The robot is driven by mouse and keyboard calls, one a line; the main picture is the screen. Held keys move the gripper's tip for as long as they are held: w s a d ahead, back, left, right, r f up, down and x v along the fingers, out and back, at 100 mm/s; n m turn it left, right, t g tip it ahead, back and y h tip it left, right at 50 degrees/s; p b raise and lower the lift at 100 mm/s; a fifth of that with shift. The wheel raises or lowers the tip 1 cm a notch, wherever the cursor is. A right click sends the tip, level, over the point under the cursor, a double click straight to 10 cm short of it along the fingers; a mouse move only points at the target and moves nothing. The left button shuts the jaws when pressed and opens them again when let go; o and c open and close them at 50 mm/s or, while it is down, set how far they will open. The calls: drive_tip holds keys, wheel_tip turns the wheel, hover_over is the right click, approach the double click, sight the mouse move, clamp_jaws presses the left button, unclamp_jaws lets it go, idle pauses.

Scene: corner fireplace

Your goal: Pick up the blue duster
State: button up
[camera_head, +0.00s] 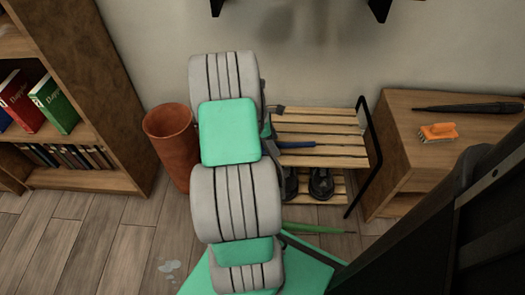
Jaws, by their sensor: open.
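A slim blue item (296,144), which looks like the handle of the blue duster, lies on the slatted top of a wooden rack (335,151). Its left end is hidden behind my arm. My gripper (273,121) is mostly hidden behind my arm's grey and green links. Only small dark parts of it show at the arm's right edge, above and just left of the blue item. It is open. I cannot tell whether it touches the blue item.
Dark shoes (321,184) stand on the rack's lower shelf. A terracotta pot (171,146) and a bookcase (118,100) stand left. A wooden cabinet (398,145) at right holds an orange brush (439,132) and a closed dark umbrella (468,107). A green stick-like item (315,228) lies on the floor.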

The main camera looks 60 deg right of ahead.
drive_tip(key=shift+f, duration=0.1)
drive_tip(key=shift+c, duration=0.3)
clamp_jaws()
